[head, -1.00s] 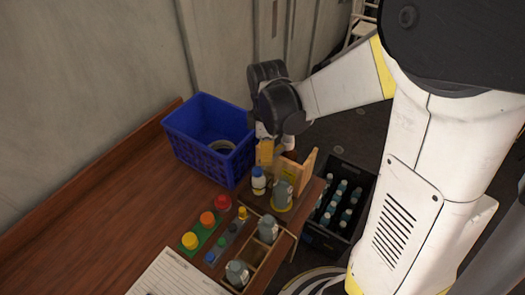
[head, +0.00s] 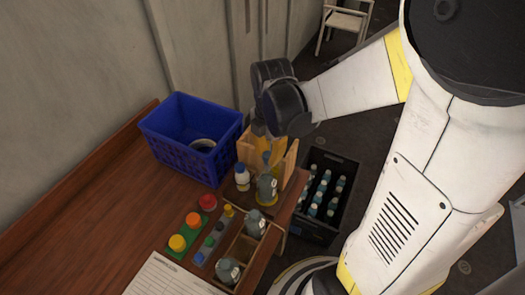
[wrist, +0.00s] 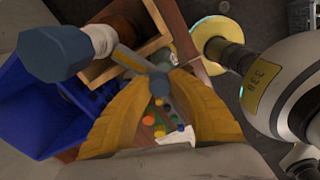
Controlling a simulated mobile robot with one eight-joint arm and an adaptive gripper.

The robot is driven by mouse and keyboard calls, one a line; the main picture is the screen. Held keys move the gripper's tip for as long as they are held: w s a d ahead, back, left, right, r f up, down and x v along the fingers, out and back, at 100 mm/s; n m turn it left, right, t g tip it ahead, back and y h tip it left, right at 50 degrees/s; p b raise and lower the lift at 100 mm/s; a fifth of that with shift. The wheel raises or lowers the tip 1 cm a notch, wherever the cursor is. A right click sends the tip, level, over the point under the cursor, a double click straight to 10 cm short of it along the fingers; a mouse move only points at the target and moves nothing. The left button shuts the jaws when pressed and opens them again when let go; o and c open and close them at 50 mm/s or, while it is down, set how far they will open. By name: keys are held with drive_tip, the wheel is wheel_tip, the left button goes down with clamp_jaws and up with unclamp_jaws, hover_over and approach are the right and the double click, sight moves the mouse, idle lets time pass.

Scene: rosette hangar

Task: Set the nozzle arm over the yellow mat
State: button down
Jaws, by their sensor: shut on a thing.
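My gripper (head: 264,152) is shut in front of a wooden stand (head: 288,162). In the wrist view its yellow fingers (wrist: 160,78) close on a blue-grey piece, which looks like the nozzle arm (wrist: 153,66). The same piece shows as a small blue-grey bit (head: 266,159) above a grey bottle (head: 267,188). A thin yellow edge, probably the yellow mat (head: 259,201), shows under that bottle; most of it is hidden. I cannot tell how far the nozzle arm reaches over it.
A white bottle with a blue cap (head: 242,178) stands close left of the grey bottle. A blue crate (head: 178,158) is behind left. Coloured knobs (head: 193,220) and more grey bottles (head: 255,223) are nearer. A black crate of bottles (head: 318,228) is on the floor at right.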

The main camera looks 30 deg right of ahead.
idle(0.4)
drive_tip(key=c, duration=1.2)
unclamp_jaws()
drive_tip(key=shift+d, duration=0.2)
drive_tip(key=shift+o, duration=0.2)
drive_tip(key=shift+a+r, duration=0.1)
wheel_tip(320, 180, up, 12)
drive_tip(key=shift+s, duration=0.15)
